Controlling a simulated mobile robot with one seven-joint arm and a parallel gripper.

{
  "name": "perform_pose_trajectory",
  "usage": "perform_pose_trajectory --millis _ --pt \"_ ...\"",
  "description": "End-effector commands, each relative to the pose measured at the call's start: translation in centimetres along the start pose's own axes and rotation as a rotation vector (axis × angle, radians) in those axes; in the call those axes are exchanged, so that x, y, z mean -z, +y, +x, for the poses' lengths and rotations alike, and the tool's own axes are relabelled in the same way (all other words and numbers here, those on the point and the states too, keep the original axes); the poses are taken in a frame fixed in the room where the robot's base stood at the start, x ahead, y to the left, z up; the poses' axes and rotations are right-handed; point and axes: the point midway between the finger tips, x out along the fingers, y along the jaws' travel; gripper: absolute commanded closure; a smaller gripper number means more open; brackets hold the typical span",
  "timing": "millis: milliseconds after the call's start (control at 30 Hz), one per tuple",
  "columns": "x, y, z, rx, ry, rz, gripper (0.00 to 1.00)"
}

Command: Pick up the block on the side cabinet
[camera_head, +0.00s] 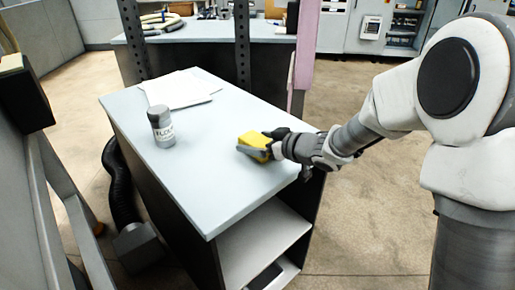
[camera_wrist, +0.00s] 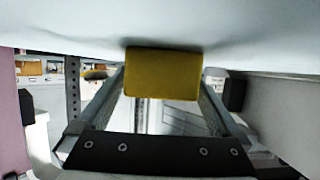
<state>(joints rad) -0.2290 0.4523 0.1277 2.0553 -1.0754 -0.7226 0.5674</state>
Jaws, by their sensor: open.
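The yellow block (camera_head: 254,140) rests on the pale top of the side cabinet (camera_head: 215,185), near its right edge. In the wrist view the block (camera_wrist: 163,72) sits at the top centre against the pale surface, which appears overhead. My gripper (camera_head: 250,147) reaches in from the right, low over the cabinet top, with its fingers around the block. In the wrist view my gripper (camera_wrist: 163,82) is open, with one finger along each side of the block. Any gap between fingers and block is too small to judge.
A flour shaker (camera_head: 160,127) stands left of the block, and white papers (camera_head: 180,89) lie at the cabinet's far end. Dark perforated posts (camera_head: 242,45) rise behind the cabinet. The front half of the cabinet top is clear. A black hose (camera_head: 118,185) lies on the left floor.

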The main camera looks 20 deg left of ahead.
Motion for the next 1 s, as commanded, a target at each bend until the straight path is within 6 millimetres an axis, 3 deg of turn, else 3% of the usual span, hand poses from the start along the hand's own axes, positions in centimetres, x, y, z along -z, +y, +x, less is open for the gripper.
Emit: perform_pose_trajectory --millis 167,200,733,1000 --pt "0.05 0.04 0.02 -0.001 0.0 0.0 0.0" --pt "0.04 0.04 0.01 -0.001 0.0 0.0 0.04" --pt "0.02 0.04 -0.02 -0.001 0.0 0.0 0.99" --pt "0.24 0.06 -0.09 -0.001 0.001 -0.001 1.0"
